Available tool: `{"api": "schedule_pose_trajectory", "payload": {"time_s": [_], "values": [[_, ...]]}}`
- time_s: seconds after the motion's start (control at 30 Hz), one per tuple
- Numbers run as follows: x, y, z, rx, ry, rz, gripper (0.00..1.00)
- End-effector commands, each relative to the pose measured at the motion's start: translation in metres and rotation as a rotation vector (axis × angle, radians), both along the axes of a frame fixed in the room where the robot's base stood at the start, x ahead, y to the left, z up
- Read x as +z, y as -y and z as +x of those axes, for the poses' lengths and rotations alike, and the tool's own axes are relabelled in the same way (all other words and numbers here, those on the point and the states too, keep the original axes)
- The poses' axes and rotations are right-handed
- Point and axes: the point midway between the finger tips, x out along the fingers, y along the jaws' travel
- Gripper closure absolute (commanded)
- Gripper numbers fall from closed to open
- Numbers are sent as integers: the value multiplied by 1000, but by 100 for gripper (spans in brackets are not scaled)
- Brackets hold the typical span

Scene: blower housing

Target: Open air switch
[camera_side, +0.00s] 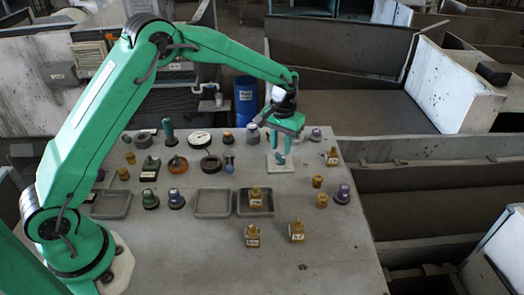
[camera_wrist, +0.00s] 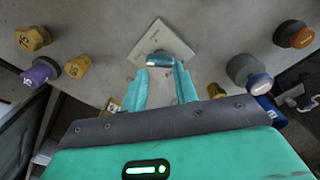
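A teal-blue switch handle (camera_side: 280,158) sits on a pale square plate (camera_side: 287,168) at the back right of the table. I take it to be the air switch, though no label is readable. The handle (camera_wrist: 159,59) lies crosswise on the plate (camera_wrist: 172,36) in the wrist view. My gripper (camera_side: 281,149) points down over the plate. In the wrist view my gripper (camera_wrist: 161,70) has its two fingers apart, with the tips close to the two ends of the handle. I cannot tell whether they touch it.
Several grey trays (camera_side: 213,215) and brass parts lie nearer.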

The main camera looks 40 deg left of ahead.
Motion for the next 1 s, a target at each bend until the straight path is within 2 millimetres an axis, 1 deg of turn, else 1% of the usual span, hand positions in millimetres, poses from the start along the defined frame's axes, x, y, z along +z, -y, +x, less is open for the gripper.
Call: {"api": "schedule_pose_trajectory", "payload": {"time_s": [0.27, 0.47, 0.57, 1.0], "values": [[-6, 0, 0, 0, 0, 0, 71], [-18, 0, 0, 0, -1, 0, 71], [-28, 0, -1, 0, -1, 0, 71], [-30, -1, -3, 349, -7, 2, 71]]}}
